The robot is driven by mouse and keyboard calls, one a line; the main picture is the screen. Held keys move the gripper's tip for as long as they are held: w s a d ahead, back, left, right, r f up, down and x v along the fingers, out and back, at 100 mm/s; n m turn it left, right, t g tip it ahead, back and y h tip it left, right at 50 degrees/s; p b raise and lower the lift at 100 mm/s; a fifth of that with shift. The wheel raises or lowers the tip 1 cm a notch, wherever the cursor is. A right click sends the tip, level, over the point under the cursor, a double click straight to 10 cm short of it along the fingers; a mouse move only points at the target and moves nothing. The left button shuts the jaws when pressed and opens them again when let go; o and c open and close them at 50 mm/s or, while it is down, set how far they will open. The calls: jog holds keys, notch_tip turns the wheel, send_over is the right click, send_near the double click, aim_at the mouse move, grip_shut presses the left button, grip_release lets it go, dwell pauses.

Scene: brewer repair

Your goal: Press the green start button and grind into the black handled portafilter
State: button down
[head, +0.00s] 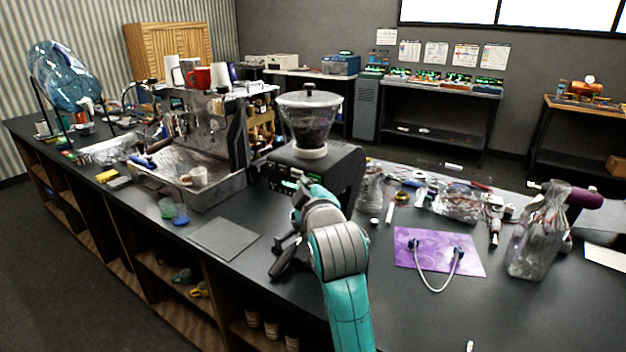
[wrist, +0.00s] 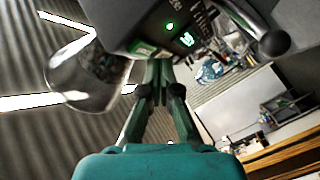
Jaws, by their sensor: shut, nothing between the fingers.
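The dark grinder (head: 340,165) stands on the counter with a clear hopper (head: 308,112) of dark beans on top. In the wrist view its front panel (wrist: 150,22) has a round green light (wrist: 169,27), a green display (wrist: 186,39) and a green patch (wrist: 143,48); I cannot tell which is the start button. My gripper (wrist: 160,64) is shut and empty, its tips close to the panel by the green patch; contact is unclear. A black handle (wrist: 274,43), apparently the portafilter's, sticks out from the grinder; it also shows in the head view (head: 284,267). Its basket is hidden.
An espresso machine (head: 205,140) with cups stands left of the grinder. A dark mat (head: 224,239) lies in front.

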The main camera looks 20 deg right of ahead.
jog(key=shift+s+a, duration=0.1)
jog(key=shift+a, duration=0.05)
jog(key=s+a, duration=0.1)
jog(key=a, duration=0.1)
jog(key=s+a, duration=0.1)
jog(key=a, duration=0.1)
jog(key=shift+s, duration=0.4)
dwell(0.3)
dwell(0.5)
